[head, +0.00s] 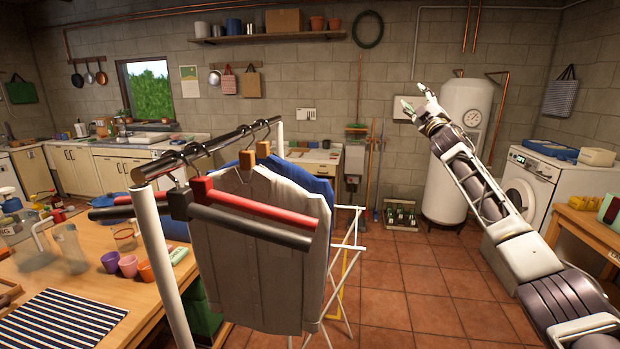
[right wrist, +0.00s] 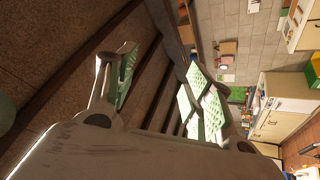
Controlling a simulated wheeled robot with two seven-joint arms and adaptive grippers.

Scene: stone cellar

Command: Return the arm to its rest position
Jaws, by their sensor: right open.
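My right arm comes in from the lower right of the head view and reaches up and away. My right gripper (head: 413,96) is at its end, raised in front of the block wall and just left of the white boiler in the picture. Its fingers are spread apart with nothing between them. The right wrist view also shows the open, empty gripper (right wrist: 160,68), with ceiling beams and the wall turned sideways behind it. My left gripper is not in view.
A clothes rail (head: 205,150) with hangers and a grey garment (head: 255,250) stands left of the arm. A wooden table (head: 95,275) with cups is at left. The boiler (head: 460,140) and a washing machine (head: 535,185) stand at right.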

